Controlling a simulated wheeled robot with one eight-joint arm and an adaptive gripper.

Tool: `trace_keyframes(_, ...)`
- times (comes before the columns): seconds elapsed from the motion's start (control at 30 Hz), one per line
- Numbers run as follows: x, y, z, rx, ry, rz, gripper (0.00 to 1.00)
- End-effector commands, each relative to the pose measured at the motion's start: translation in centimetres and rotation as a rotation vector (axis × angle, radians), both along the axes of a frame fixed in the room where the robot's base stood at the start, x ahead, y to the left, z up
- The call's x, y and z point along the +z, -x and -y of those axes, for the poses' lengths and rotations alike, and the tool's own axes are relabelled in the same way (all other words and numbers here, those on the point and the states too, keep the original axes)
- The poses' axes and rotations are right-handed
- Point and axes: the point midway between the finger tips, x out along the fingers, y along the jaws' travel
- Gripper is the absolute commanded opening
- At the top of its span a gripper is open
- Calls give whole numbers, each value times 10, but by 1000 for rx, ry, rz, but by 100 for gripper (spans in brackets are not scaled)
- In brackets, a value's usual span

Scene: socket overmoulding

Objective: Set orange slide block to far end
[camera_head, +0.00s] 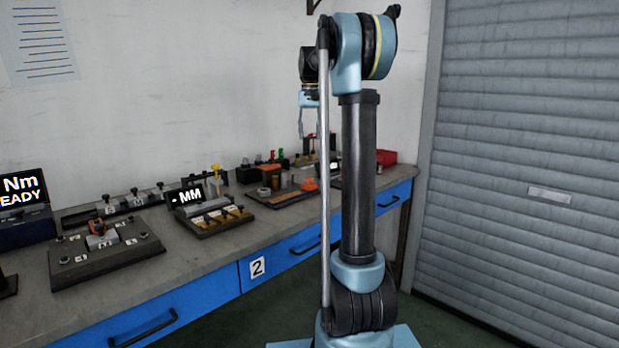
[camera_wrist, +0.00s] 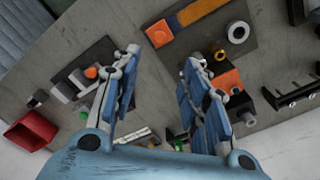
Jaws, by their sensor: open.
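An orange block (camera_head: 309,184) sits at the right end of a strip on a dark board (camera_head: 262,198) on the bench. In the wrist view an orange block (camera_wrist: 158,34) lies at the left end of an orange and blue strip (camera_wrist: 200,12), near the left fingertip in the picture; it appears to be the same block. My gripper (camera_head: 308,125) hangs above the bench, pointing down. In the wrist view my gripper (camera_wrist: 165,57) is open with nothing between its fingers, which hide part of the bench. A second orange block (camera_wrist: 229,80) is by the right finger.
A grey ring (camera_wrist: 238,32) stands beside the strip. Black brackets (camera_wrist: 290,98) are at the right. A red bin (camera_wrist: 30,131) is at the left. In the head view, fixtures and a display (camera_head: 187,196) crowd the bench (camera_head: 190,258). A shutter (camera_head: 530,150) is at the right.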

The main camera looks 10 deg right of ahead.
Motion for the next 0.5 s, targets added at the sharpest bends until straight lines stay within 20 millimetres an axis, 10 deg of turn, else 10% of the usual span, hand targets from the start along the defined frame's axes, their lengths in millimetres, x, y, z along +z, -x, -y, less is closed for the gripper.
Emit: trace_keyframes(0.5,-55,-6,0,-2,0,-2,41)
